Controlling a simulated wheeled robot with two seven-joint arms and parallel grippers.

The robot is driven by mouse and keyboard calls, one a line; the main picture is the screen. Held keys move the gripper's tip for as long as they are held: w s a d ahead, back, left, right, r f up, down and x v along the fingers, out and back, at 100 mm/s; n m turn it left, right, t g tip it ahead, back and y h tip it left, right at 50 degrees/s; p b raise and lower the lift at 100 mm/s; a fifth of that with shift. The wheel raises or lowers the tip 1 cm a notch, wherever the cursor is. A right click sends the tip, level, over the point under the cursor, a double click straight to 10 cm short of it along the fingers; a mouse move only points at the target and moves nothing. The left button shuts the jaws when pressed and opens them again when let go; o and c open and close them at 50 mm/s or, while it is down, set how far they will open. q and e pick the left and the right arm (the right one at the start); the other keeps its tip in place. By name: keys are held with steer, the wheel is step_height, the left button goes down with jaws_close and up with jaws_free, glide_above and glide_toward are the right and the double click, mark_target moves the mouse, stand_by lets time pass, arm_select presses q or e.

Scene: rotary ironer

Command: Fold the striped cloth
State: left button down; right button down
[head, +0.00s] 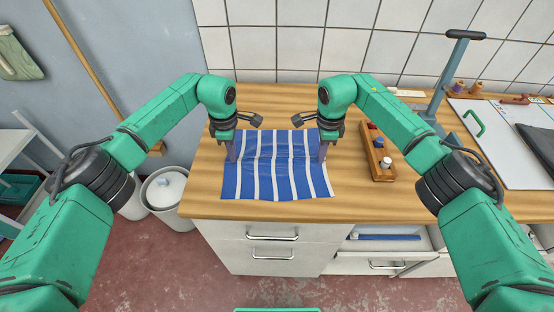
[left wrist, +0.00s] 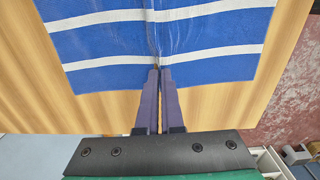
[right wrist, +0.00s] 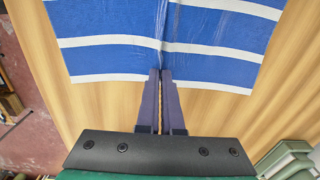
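The striped cloth (head: 276,181), blue with white stripes, lies spread on the wooden table, with slight ripples across it. My left gripper (head: 232,154) is at its left edge and my right gripper (head: 322,152) at its right edge. In the left wrist view the fingers (left wrist: 158,70) are close together on the cloth's edge (left wrist: 210,68), with a crease running out from the tips. The right wrist view shows the same: near-closed fingers (right wrist: 160,73) at the edge of the cloth (right wrist: 110,60), with a crease. The pinched fabric itself is mostly hidden.
A wooden rack (head: 381,160) with small coloured spools stands right of the cloth. Further right are a white board (head: 500,140) with a green handle and a blue-grey stand (head: 447,75). The table's front edge is close to the cloth; the wood behind is clear.

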arm_select(q)
steer(key=shift+s+f, duration=0.1)
steer(key=shift+f, duration=0.05)
arm_select(e)
steer(key=shift+f, duration=0.1)
